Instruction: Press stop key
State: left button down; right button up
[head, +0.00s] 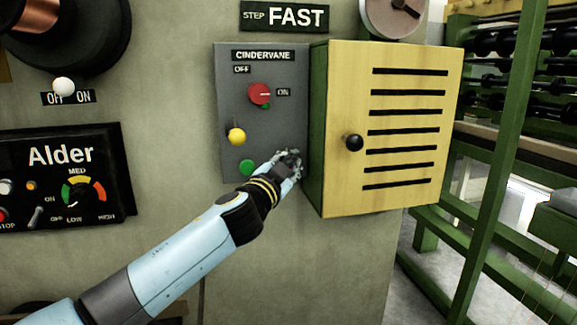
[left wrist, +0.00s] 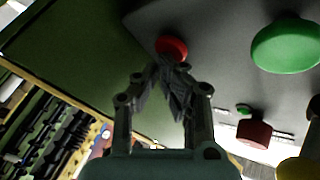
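A grey panel (head: 228,112) labelled CINDERVANE carries a red knob (head: 259,94), a yellow knob (head: 236,136) and a green button (head: 247,167). My left gripper (head: 290,158) is at the panel's lower right, right of the green button. In the left wrist view its fingers (left wrist: 170,72) are drawn together with nothing held. Their tips overlap the lower edge of a round red button (left wrist: 172,46); I cannot tell whether they touch it. That button is hidden behind the gripper in the head view. The green button (left wrist: 286,46) also shows in the wrist view. My right gripper is out of view.
A yellow slatted door with a black knob (head: 354,142) fronts a green box that juts out just right of my gripper. An Alder panel (head: 70,172) with a partly cropped stop label is at far left. Green racking (head: 490,170) stands at right.

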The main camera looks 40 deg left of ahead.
pick_arm(q)
jog(key=shift+w+a+f, duration=0.1)
jog(key=shift+w+a, duration=0.05)
jog(key=shift+a, duration=0.05)
jog(key=shift+w+a, duration=0.15)
jog(key=shift+w, duration=0.05)
dwell(0.4)
jog(key=shift+s+b, duration=0.3)
jog(key=shift+s, duration=0.05)
jog(key=shift+d, duration=0.2)
jog(key=s+d, duration=0.4)
jog(key=shift+d, duration=0.3)
